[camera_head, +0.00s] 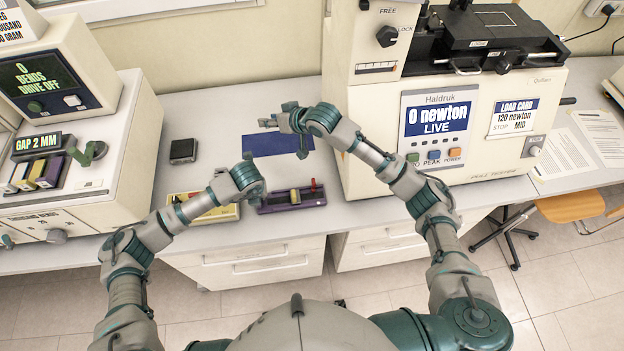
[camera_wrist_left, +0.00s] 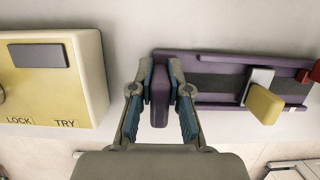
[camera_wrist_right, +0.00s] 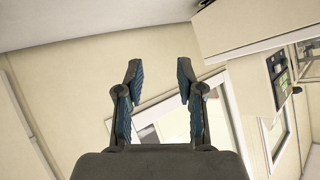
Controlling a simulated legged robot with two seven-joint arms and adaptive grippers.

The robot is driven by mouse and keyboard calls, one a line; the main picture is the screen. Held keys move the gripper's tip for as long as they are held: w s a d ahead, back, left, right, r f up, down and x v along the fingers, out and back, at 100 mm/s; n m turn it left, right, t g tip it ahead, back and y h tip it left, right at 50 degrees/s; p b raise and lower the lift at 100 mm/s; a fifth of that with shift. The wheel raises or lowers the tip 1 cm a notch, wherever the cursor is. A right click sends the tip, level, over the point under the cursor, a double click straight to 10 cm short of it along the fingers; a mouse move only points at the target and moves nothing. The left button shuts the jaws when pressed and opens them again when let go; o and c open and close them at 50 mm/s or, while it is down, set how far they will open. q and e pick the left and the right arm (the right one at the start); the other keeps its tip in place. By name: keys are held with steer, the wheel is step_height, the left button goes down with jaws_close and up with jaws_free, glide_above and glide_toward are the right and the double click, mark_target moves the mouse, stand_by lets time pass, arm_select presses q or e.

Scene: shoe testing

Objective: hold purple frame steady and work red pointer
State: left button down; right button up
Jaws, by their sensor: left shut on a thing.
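The purple frame (camera_head: 296,205) lies near the front edge of the bench, with a dark strip along it. The red pointer (camera_head: 313,185) stands towards its right end; in the left wrist view a red piece (camera_wrist_left: 314,72) is partly cut off at the right edge. A yellow tab (camera_wrist_left: 265,103) on a pale slider sits across the frame. My left gripper (camera_wrist_left: 159,85) is shut on the purple upright at the frame's left end. My right gripper (camera_head: 272,121) is raised over the bench beyond the frame; its fingers are apart and empty in the right wrist view (camera_wrist_right: 158,75).
A yellow box (camera_wrist_left: 50,75) marked LOCK and TRY stands left of the frame. A blue mat (camera_head: 262,146) and a small dark block (camera_head: 183,151) lie farther back. The Haldruk machine (camera_head: 385,150) stands right; a bend tester (camera_head: 75,150) stands left.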

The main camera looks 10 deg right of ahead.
steer(key=s+d+f+m+g+h, duration=0.2)
steer(key=s+d+f+g+h, duration=0.1)
steer(key=s+f, duration=0.1)
steer(key=m+g+h, duration=0.3)
steer(key=g+h, duration=0.2)
glide_toward(313, 185)
steer(key=f, duration=0.3)
steer(key=w+f, duration=0.1)
steer(key=f, duration=0.6)
steer(key=shift+w, duration=0.3)
